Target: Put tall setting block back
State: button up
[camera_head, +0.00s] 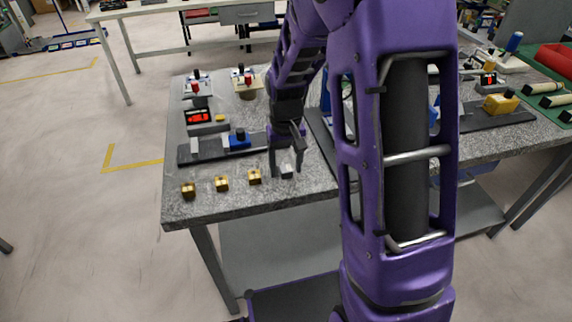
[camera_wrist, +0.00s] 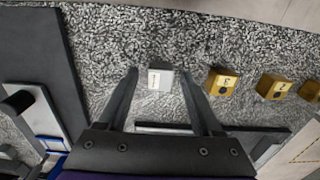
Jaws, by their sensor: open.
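A small pale grey block (camera_head: 287,170) with a label stands on the speckled stone tabletop (camera_head: 310,190), near its front edge. It also shows in the wrist view (camera_wrist: 160,79). I take it for the setting block, but cannot read its label. My gripper (camera_head: 286,173) points down over it and is open. In the wrist view the block lies between the two fingertips (camera_wrist: 159,72), with a gap on either side. I cannot tell how far down its sides the fingers reach.
Three gold blocks (camera_head: 222,184) stand in a row left of my gripper. Behind them lies a dark rail plate (camera_head: 205,156) with a blue slide (camera_head: 239,140). A box with a red display (camera_head: 198,116) stands further back. Bare tabletop lies around the blocks.

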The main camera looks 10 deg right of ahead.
aim_at(286, 168)
notch_tip(286, 168, up, 12)
jog(key=p, duration=0.1)
jog(key=shift+r+p, duration=0.15)
jog(key=shift+p, duration=0.25)
dwell(0.4)
